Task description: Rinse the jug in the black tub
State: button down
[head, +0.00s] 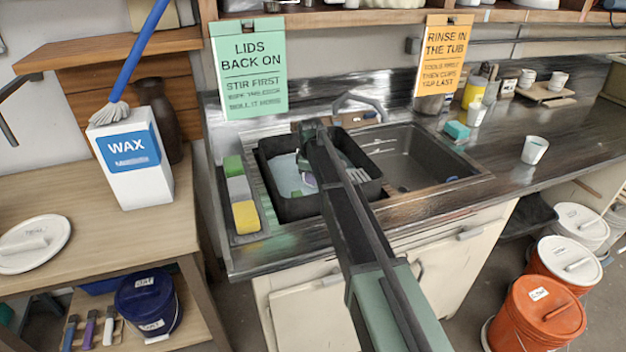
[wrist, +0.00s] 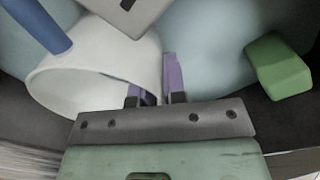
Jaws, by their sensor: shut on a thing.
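The black tub (head: 298,208) stands at the left of the sink, with pale bluish water in it. My gripper (wrist: 153,96) reaches down inside the tub; its fingers show purple tips. In the wrist view the white jug (wrist: 118,58) lies tilted at the left, its mouth toward the lower left. The fingers straddle the jug's right side and are shut on it. The exact grip, on wall or handle, is not clear. In the head view my arm hides most of the jug and grip.
A green block (wrist: 280,66) and a blue stick (wrist: 38,24) show near the jug. The sink basin (head: 425,160) is right of the tub, and a sponge tray (head: 240,200) is left. A white cup (head: 534,150) stands on the right counter. Orange bucket (head: 538,312) is on the floor.

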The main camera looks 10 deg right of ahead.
jog(key=shift+w, duration=0.4)
jog(key=shift+r, duration=0.1)
jog(key=shift+a+r+p, duration=0.1)
jog(key=shift+r+p, duration=0.15)
jog(key=shift+p, duration=0.05)
notch_tip(320, 180, up, 23)
jog(key=p, duration=2.3)
jog(key=shift+r, duration=0.1)
